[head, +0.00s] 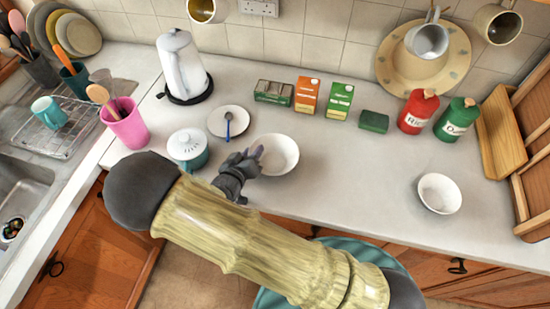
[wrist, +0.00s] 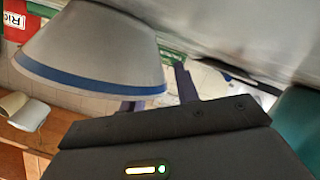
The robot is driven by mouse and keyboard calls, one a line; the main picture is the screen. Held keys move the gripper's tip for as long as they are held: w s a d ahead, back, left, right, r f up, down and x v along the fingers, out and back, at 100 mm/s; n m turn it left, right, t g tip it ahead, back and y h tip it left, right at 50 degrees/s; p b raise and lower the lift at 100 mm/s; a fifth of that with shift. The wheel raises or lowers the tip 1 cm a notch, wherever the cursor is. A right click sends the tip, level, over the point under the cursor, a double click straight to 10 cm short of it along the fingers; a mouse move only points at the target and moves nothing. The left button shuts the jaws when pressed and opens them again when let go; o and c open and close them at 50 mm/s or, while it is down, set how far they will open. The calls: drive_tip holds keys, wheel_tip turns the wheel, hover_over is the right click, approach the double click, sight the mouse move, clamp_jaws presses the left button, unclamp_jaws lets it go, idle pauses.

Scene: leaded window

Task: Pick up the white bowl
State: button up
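A white bowl (head: 281,153) stands upright on the counter near its front edge, left of the picture's middle in the head view. In the wrist view the bowl (wrist: 95,50) fills the upper left, with a blue band near its rim. My gripper (head: 257,155) is at the bowl's left rim. In the wrist view my gripper's fingers (wrist: 160,92) are spread with a gap between them. One finger is partly hidden behind the bowl's rim and the other is outside its wall. A second white bowl (head: 440,194) stands apart at the right of the counter.
A teal lidded pot (head: 188,150) and a saucer with a blue spoon (head: 230,122) stand close left of my gripper. A kettle (head: 182,65), cartons (head: 307,95), and red (head: 417,111) and green (head: 455,119) canisters stand behind. The counter between the two bowls is clear.

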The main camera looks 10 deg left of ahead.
drive_tip(key=shift+c, duration=0.4)
drive_tip(key=shift+s, duration=0.1)
clamp_jaws()
drive_tip(key=shift+r, duration=0.1)
wheel_tip(320, 180, up, 10)
drive_tip(key=shift+b, duration=0.45)
idle(0.4)
